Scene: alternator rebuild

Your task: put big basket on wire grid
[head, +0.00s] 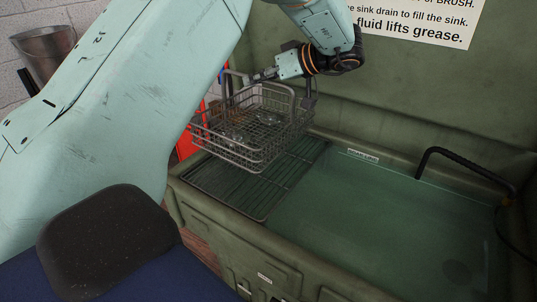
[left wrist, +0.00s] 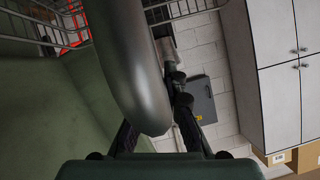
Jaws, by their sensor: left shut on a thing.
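The big basket (head: 243,151), a grey wire basket with a raised handle, hangs tilted in the head view. Small metal parts lie inside it. My left gripper (head: 262,75) is shut on its handle; in the left wrist view the thick grey handle bar (left wrist: 125,70) passes close between the fingers. Some basket wires (left wrist: 175,10) show at the top there. The wire grid (head: 258,190) lies across the left end of the green sink. The basket appears above the grid's far left part, apart from it, and hides some of it. My right gripper is not in view.
Pale green fluid (head: 380,225) fills the sink right of the grid. A black hose spout (head: 465,158) arches over its right side. The green back panel (head: 420,85) rises behind. A metal bucket (head: 45,50) and something red (head: 188,140) stand at left.

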